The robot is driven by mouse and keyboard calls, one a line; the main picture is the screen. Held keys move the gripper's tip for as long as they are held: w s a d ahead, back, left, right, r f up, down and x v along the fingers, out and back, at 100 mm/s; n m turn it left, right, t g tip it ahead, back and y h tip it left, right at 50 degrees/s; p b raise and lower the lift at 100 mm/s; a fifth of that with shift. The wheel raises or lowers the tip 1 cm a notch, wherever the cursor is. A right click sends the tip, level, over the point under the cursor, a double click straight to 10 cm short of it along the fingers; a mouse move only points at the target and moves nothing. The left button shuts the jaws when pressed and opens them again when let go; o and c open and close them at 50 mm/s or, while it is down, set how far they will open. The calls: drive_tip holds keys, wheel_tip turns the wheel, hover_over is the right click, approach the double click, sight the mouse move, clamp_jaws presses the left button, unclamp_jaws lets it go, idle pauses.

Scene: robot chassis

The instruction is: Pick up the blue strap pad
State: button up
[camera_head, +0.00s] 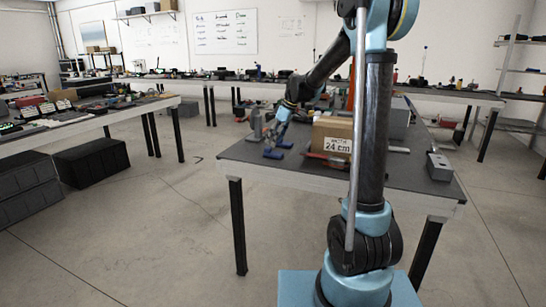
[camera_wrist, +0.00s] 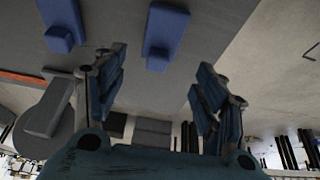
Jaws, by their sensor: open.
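Two blue pieces lie on the dark table top (camera_head: 410,170), near its left edge. In the wrist view one blue piece (camera_wrist: 166,30) lies beyond the gap between my fingers, and the other (camera_wrist: 60,20) lies to its left. They show in the head view as a nearer piece (camera_head: 273,154) and a farther one (camera_head: 285,144). Both are long with a small block at one end; I cannot tell which is the strap pad. My gripper (camera_wrist: 158,78) is open and empty, its fingers wide apart. In the head view my gripper (camera_head: 280,127) is just above the pieces, apart from them.
A cardboard box (camera_head: 333,131) marked 24 cm stands to the right of the blue pieces. A red tool (camera_head: 322,157) lies before it. A grey object (camera_wrist: 47,108) stands close by in the wrist view. A metal block (camera_head: 440,166) sits at the table's right.

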sight(271, 148)
drive_tip(key=shift+x, duration=2.65)
drive_tip(key=shift+d, duration=0.2)
drive_tip(key=c, duration=1)
